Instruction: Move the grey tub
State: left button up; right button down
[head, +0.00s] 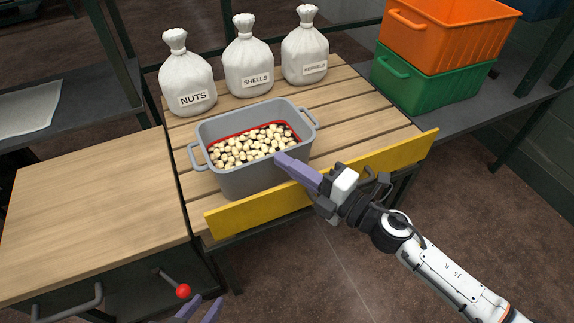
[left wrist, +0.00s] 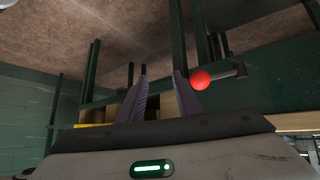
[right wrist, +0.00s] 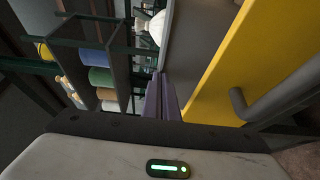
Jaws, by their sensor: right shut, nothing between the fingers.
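The grey tub (head: 240,178) stands upright on the slatted wooden table, filled with pale nuts (head: 250,146). A red line runs along its inside wall. It has a handle at its left end (head: 196,158) and one at its right end (head: 308,117). My right gripper (head: 281,157) is shut and empty, its purple fingers over the tub's front right side in the head view; I cannot tell whether they touch it. It also shows shut in the right wrist view (right wrist: 160,76). My left gripper (head: 204,308) is open and empty, low in front of the bench; its fingers stand apart in the left wrist view (left wrist: 160,76).
A yellow board (head: 380,166) runs along the table's front edge. Three white sacks (head: 248,68) stand behind the tub. A red-knobbed lever (head: 183,291) sticks out near my left gripper. Orange (head: 445,38) and green (head: 425,90) crates are stacked at right. The left bench top (head: 90,215) is clear.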

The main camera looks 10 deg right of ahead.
jog(key=shift+w, duration=1.25)
